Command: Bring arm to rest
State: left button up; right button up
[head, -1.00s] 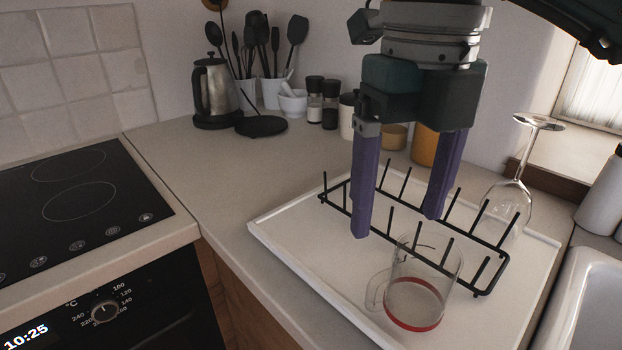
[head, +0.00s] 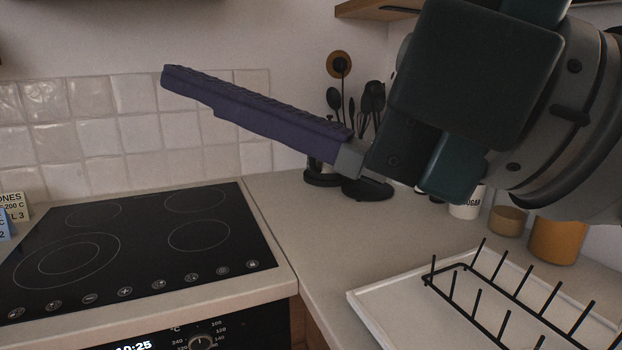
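My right gripper (head: 185,82) reaches in from the right, large and close to the camera, in the head view. Its purple fingers point left and slightly up, in front of the wall tiles and above the hob. They are seen side-on and line up as one, so the gap between them is hidden. No object shows at the fingertips. My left gripper is not in view.
A black hob (head: 150,245) is on the left. A white tray (head: 385,312) with a black peg rack (head: 478,300) stands at lower right. Dark utensils (head: 372,100), a sugar jar (head: 466,210) and an orange jar (head: 558,240) are behind. Counter (head: 330,235) between hob and tray is clear.

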jog(key=w+d+r+m+t+h, duration=0.1)
jog(key=w+d+m+t+h, duration=0.3)
jog(key=m+t, duration=0.3)
jog(key=w+d+r+m+t+h, duration=0.1)
jog(key=w+d+m+t+h, duration=0.1)
jog(key=d+m+t+h, duration=0.35)
jog(key=s+d+f+m+g+h+p, duration=0.15)
jog(key=d+f+m+g+h, duration=0.25)
jog(key=d+f+m+h, duration=0.95)
jog(key=s+a+f+m+g+y, duration=0.1)
jog(key=s+f+m+g+y, duration=0.2)
jog(key=s+f+g, duration=1.2)
jog(key=s+r+t+p, duration=0.1)
jog(key=s+r+p, duration=0.1)
jog(key=r+p, duration=1.6)
jog(key=s+r+t+p, duration=0.2)
jog(key=r+p, duration=1.6)
jog(key=p, duration=0.2)
jog(key=shift+s+a+r+p, duration=0.15)
jog(key=shift+r+p, duration=0.2)
jog(key=shift+r, duration=0.05)
